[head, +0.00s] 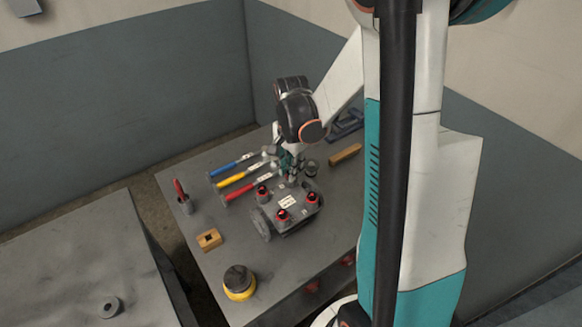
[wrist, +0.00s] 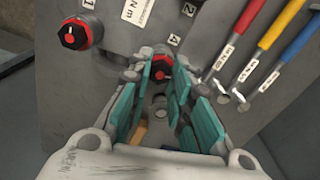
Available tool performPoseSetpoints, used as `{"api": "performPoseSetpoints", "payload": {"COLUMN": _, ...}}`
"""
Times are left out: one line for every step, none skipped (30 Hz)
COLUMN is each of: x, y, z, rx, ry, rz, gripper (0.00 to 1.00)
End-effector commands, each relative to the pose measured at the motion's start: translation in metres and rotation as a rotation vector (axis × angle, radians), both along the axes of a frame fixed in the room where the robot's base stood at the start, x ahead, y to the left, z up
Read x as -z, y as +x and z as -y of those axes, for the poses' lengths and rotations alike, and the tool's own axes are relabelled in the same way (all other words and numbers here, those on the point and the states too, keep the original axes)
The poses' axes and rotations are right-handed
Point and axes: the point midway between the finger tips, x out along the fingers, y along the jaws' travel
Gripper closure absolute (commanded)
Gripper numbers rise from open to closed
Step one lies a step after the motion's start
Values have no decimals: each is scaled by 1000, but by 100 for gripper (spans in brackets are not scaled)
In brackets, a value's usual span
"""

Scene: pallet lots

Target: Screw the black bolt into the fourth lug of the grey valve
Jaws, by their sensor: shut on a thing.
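The grey valve (head: 289,202) lies on the grey workbench, its top carrying black bolts with red collars and a white label. Bolts sit at its left lug (head: 263,192), front lug (head: 282,214) and right lug (head: 311,198). My gripper (head: 290,172) is at the valve's far side. Another bolt (wrist: 76,33) sits by tag 1. The held bolt's lower end and seating are hidden.
Blue (head: 232,165), yellow (head: 236,179) and red (head: 246,188) handled tools lie left of my gripper. A wooden block (head: 209,239), a yellow-based black pot (head: 239,283) and a cup with a red-handled item (head: 184,202) stand on the left. A brown bar (head: 345,154) lies at right.

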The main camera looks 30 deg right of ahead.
Motion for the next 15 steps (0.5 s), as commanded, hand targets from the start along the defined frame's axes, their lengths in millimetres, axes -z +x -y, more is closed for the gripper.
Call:
{"api": "performPoseSetpoints", "payload": {"x": 0, "y": 0, "z": 0, "rx": 2, "ry": 0, "rz": 0, "gripper": 100}}
{"api": "performPoseSetpoints", "payload": {"x": 0, "y": 0, "z": 0, "rx": 9, "ry": 0, "rz": 0, "gripper": 100}}
{"api": "performPoseSetpoints", "payload": {"x": 0, "y": 0, "z": 0, "rx": 29, "ry": 0, "rz": 0, "gripper": 100}}
{"api": "performPoseSetpoints", "payload": {"x": 1, "y": 0, "z": 0, "rx": 50, "ry": 0, "rz": 0, "gripper": 100}}
{"api": "performPoseSetpoints", "payload": {"x": 1, "y": 0, "z": 0, "rx": 79, "ry": 0, "rz": 0, "gripper": 100}}
{"api": "performPoseSetpoints", "payload": {"x": 1, "y": 0, "z": 0, "rx": 127, "ry": 0, "rz": 0, "gripper": 100}}
{"api": "performPoseSetpoints", "payload": {"x": 1, "y": 0, "z": 0, "rx": 167, "ry": 0, "rz": 0, "gripper": 100}}
{"api": "performPoseSetpoints", "payload": {"x": 2, "y": 0, "z": 0, "rx": 206, "ry": 0, "rz": 0, "gripper": 100}}
{"api": "performPoseSetpoints", "payload": {"x": 2, "y": 0, "z": 0, "rx": 258, "ry": 0, "rz": 0, "gripper": 100}}
{"api": "performPoseSetpoints", "payload": {"x": 2, "y": 0, "z": 0, "rx": 297, "ry": 0, "rz": 0, "gripper": 100}}
{"api": "performPoseSetpoints", "payload": {"x": 2, "y": 0, "z": 0, "rx": 336, "ry": 0, "rz": 0, "gripper": 100}}
{"api": "performPoseSetpoints", "payload": {"x": 2, "y": 0, "z": 0, "rx": 388, "ry": 0, "rz": 0, "gripper": 100}}
{"api": "performPoseSetpoints", "payload": {"x": 2, "y": 0, "z": 0, "rx": 427, "ry": 0, "rz": 0, "gripper": 100}}
{"api": "performPoseSetpoints", "payload": {"x": 2, "y": 0, "z": 0, "rx": 465, "ry": 0, "rz": 0, "gripper": 100}}
{"api": "performPoseSetpoints", "payload": {"x": 2, "y": 0, "z": 0, "rx": 517, "ry": 0, "rz": 0, "gripper": 100}}
